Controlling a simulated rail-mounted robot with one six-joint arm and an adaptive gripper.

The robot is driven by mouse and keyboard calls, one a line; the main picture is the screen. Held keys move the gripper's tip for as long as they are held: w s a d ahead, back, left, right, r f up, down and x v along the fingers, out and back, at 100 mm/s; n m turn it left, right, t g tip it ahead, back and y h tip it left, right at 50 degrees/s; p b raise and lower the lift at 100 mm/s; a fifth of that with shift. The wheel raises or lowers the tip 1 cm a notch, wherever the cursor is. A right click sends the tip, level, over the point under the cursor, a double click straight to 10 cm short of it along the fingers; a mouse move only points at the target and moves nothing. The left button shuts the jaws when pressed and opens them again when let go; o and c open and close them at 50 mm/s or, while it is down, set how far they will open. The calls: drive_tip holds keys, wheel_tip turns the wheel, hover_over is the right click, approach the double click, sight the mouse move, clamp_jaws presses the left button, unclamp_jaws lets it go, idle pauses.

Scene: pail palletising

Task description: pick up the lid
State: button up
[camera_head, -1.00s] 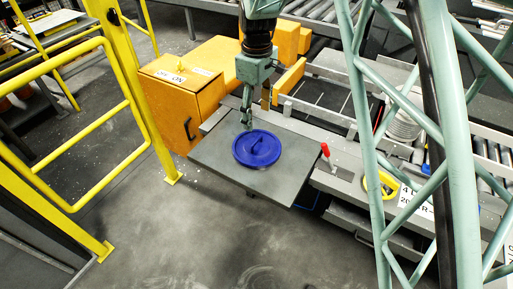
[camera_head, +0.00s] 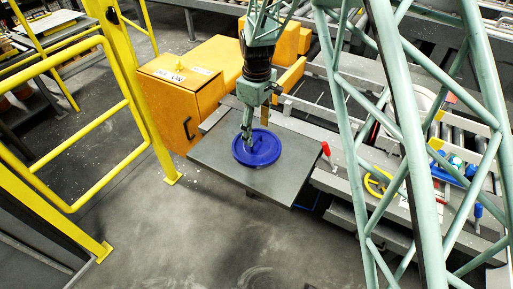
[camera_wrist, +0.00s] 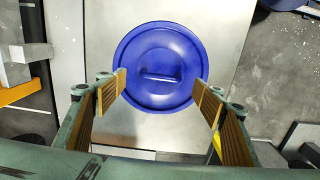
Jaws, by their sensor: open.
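The lid (camera_head: 262,150) is a round blue disc with a raised rim and a short bar handle across its middle. It lies flat on a grey square plate (camera_head: 225,162) in the head view. In the wrist view the lid (camera_wrist: 160,66) sits ahead of my gripper, its handle in line with the gap between the fingers. My gripper (camera_head: 247,134) is right over the lid's far left part in the head view.
A yellow cabinet (camera_head: 180,98) stands left of the plate, and a yellow guard rail (camera_head: 75,125) is farther left. A red-topped knob (camera_head: 326,149) stands by the plate's right edge. Roller conveyors (camera_head: 480,135) lie at the right.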

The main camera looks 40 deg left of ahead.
sight(256, 140)
drive_tip(key=shift+f, duration=0.15)
drive_tip(key=shift+s+f+b, duration=0.1)
drive_tip(key=shift+f+b, duration=0.45)
drive_tip(key=shift+f, duration=2.05)
drive_tip(key=c, duration=0.9)
